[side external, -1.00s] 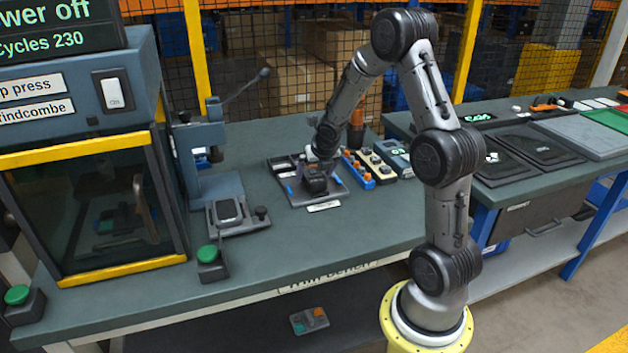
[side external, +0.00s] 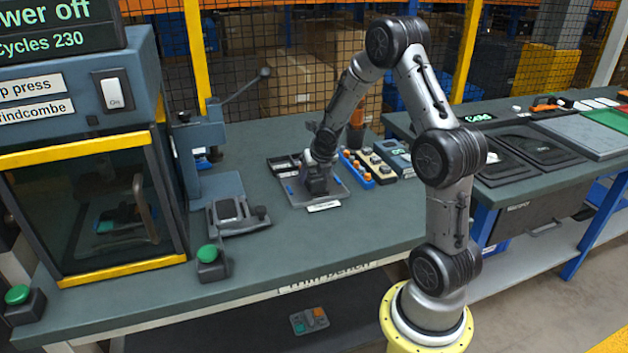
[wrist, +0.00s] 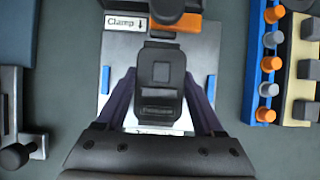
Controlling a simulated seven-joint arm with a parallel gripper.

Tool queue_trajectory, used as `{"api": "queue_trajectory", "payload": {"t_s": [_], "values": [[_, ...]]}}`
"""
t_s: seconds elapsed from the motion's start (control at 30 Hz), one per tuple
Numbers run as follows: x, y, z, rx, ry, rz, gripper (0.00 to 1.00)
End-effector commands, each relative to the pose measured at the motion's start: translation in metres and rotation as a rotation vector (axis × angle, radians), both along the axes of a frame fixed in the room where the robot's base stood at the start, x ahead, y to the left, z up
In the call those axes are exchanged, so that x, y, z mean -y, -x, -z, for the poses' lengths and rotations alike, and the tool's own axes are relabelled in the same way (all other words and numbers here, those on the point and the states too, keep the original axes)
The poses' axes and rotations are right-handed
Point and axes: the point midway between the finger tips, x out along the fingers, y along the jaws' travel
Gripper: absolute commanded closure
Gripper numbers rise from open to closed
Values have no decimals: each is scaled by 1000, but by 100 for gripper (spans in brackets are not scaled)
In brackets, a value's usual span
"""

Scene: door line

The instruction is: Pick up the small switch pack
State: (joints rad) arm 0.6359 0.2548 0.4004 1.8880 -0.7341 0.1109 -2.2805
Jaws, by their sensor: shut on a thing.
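The small switch pack (wrist: 161,65) is a dark, flat pack with a square button and a small label at its near end. In the wrist view it lies between the two fingers of my gripper (wrist: 160,82), which is shut on it. It is over a grey clamp plate (wrist: 117,55) with blue side stops. In the side view my gripper (side external: 318,186) is low at the plate (side external: 338,198) and hides most of the pack. I cannot tell whether the pack touches the plate.
An orange and black clamp part (wrist: 185,20) stands at the pack's far end, by a "Clamp" label (wrist: 125,22). A blue strip of orange and grey knobs (wrist: 262,75) lies to the right.

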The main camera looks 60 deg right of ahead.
Motion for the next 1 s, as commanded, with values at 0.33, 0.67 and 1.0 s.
{"api": "queue_trajectory", "payload": {"t_s": [0.33,0.67,1.0], "values": [[0,0,-1,1,1,0,88],[0,-1,-12,2,1,1,88],[-5,7,-44,4,3,1,88]]}}
